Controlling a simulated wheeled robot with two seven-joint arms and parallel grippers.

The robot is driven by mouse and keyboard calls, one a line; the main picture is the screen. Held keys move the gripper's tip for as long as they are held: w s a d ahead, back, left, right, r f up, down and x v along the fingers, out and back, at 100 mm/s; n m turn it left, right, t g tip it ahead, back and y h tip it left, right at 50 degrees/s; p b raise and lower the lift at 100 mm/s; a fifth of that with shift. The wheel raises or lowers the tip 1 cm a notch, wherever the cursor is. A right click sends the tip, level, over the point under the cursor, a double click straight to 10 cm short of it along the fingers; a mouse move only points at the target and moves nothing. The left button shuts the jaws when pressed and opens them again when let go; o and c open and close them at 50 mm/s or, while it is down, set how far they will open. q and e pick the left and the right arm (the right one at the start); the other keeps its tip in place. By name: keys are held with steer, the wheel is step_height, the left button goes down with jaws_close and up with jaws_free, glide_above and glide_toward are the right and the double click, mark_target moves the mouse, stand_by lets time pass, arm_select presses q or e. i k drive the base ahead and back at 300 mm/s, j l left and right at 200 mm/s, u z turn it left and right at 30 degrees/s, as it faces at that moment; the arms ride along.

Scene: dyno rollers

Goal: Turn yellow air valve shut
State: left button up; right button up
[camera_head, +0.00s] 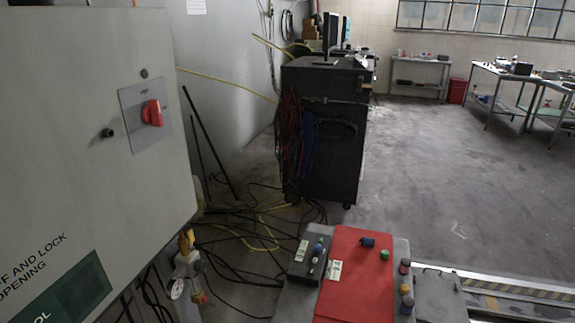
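A small yellow handle (186,240), which looks like the air valve, stands at the lower left, just right of the grey cabinet's lower edge. It sits on top of a pale fitting (186,263) with a round white gauge (177,289) below it. The handle is small and dark, and I cannot tell its exact turn position. Neither of my grippers is in view.
A large grey cabinet (75,120) with a red rotary switch (152,113) fills the left. A console with a red panel (355,270) and several knobs stands lower centre. A black cart (325,130) stands behind.

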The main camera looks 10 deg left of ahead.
mark_target(190, 235)
steer(key=u, duration=1.3)
steer(key=i, duration=0.05)
